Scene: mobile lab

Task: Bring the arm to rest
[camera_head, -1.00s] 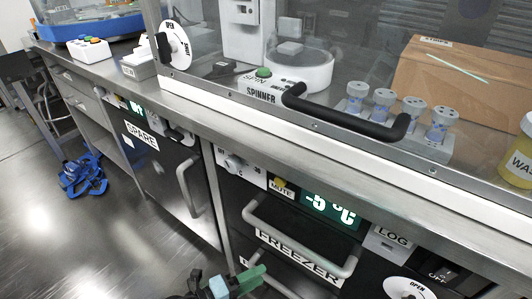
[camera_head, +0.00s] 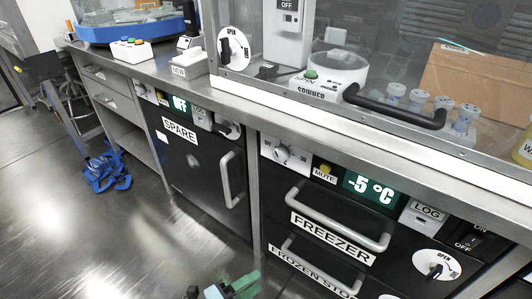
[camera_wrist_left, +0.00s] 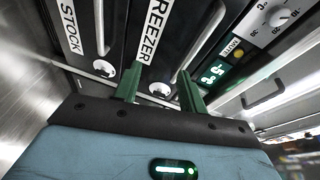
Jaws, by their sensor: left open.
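My left gripper (camera_head: 238,287) shows at the bottom edge of the head view, low in front of the freezer; only its green fingers and a bit of its body are in frame. In the left wrist view its two green fingers (camera_wrist_left: 157,84) stand apart with nothing between them, so it is open and empty. They point toward the freezer front (camera_head: 335,222), which carries a FREEZER drawer handle and a lower FROZEN STOCK drawer handle. I cannot see the fingers touching anything. My right gripper is not in view.
The SPARE cabinet (camera_head: 205,170) stands left of the freezer, its door shut. A steel bench (camera_head: 290,128) runs above, with a glass-fronted hood holding a spinner (camera_head: 336,72) and several capped tubes. Blue straps (camera_head: 108,172) lie on the floor at left. The floor at lower left is clear.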

